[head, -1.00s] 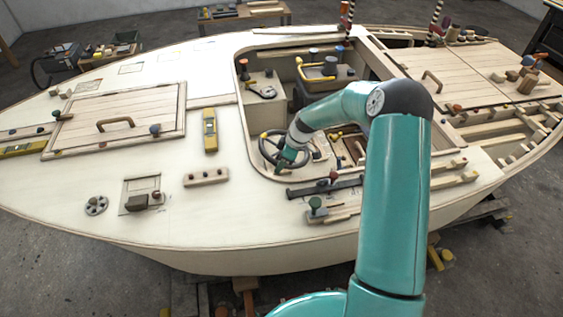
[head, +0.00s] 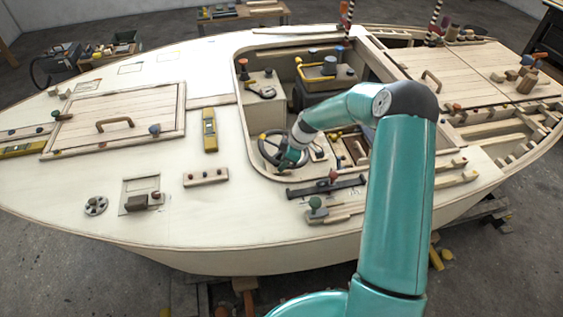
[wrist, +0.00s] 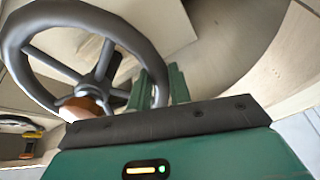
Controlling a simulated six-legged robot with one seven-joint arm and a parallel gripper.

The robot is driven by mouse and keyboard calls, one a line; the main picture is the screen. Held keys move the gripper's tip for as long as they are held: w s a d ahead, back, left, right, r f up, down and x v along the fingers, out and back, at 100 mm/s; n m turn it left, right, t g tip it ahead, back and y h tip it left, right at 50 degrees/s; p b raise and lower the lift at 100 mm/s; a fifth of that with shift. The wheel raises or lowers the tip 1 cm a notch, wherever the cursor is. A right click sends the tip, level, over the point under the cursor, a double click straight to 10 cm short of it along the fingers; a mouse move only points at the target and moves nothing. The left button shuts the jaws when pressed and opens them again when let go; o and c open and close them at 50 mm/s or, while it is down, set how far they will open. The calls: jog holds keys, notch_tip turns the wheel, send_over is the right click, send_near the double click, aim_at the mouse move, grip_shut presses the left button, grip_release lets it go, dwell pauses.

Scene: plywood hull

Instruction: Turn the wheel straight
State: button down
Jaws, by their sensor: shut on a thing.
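The dark grey steering wheel (head: 261,149) stands in the cockpit, at its near left corner. In the wrist view the wheel (wrist: 97,82) fills the upper left, with its hub and several spokes showing. My gripper (head: 287,163) is at the right, near side of the rim. In the wrist view the green fingers of my gripper (wrist: 162,88) are shut on the wheel's rim. The lower part of the rim is hidden behind the gripper body.
A yellow level (head: 210,130) and a wooden hatch (head: 115,105) lie on the deck to the left. A yellow-handled tool (head: 318,70) is across the cockpit.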

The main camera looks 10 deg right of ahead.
jog(key=n, duration=0.1)
jog(key=d+n, duration=0.2)
jog(key=shift+s+d+f, duration=0.1)
jog(key=shift+s+f, duration=0.15)
jog(key=shift+f, duration=0.15)
jog(key=shift+d+f+n+g, duration=0.2)
jog(key=shift+d+n, duration=0.35)
jog(key=shift+n, duration=0.25)
jog(key=shift+d+f+n+g, duration=0.2)
jog(key=shift+d+n, duration=0.35)
jog(key=shift+n, duration=0.25)
jog(key=shift+w, duration=0.1)
jog(key=c, duration=1.3)
grip_release()
jog(key=shift+d+r, duration=0.1)
jog(key=shift+r, duration=0.05)
jog(key=v, duration=1.3)
jog(key=shift+d+r, duration=0.15)
jog(key=shift+r, duration=0.1)
